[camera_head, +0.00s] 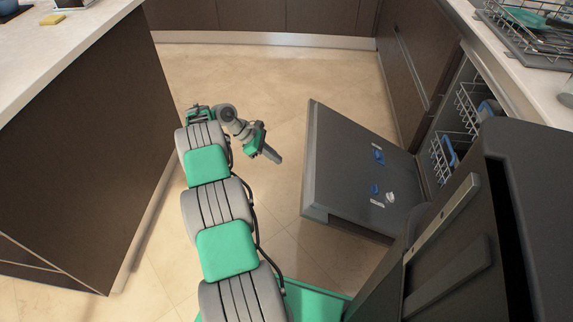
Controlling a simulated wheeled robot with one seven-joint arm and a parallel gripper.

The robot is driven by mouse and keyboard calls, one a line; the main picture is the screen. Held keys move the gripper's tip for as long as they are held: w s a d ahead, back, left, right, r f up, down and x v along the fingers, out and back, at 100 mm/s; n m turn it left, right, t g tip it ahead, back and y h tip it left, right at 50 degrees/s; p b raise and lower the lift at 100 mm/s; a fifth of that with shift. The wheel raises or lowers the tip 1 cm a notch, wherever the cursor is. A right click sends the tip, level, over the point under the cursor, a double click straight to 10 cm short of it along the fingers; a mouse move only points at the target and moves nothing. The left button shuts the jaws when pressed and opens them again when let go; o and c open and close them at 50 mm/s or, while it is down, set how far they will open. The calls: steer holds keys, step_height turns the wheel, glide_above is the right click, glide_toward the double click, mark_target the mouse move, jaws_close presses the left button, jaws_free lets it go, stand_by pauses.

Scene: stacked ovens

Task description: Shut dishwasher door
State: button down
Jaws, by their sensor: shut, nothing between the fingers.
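The dishwasher door (350,165) is folded down and open, its dark inner face turned up, with blue and white fittings on it. The dishwasher (445,155) is at the right under the counter, and racks with blue items show inside it. My gripper (274,156) is shut and empty. It is over the floor to the left of the door, apart from its far left edge, and its fingers point toward the lower right. The door's hinge end is partly hidden by the dark appliance in front.
A dark island with a pale top (60,60) stands at the left. A dark appliance (520,200) fills the lower right. A dish rack (535,45) sits on the right counter. Tiled floor (290,75) is clear between the island and the cabinets.

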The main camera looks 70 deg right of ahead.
steer(key=b+x, duration=0.2)
steer(key=x, duration=0.7)
steer(key=r, duration=0.1)
steer(key=s+r, duration=0.2)
steer(key=shift+d+r, duration=0.2)
steer(key=shift+r, duration=0.05)
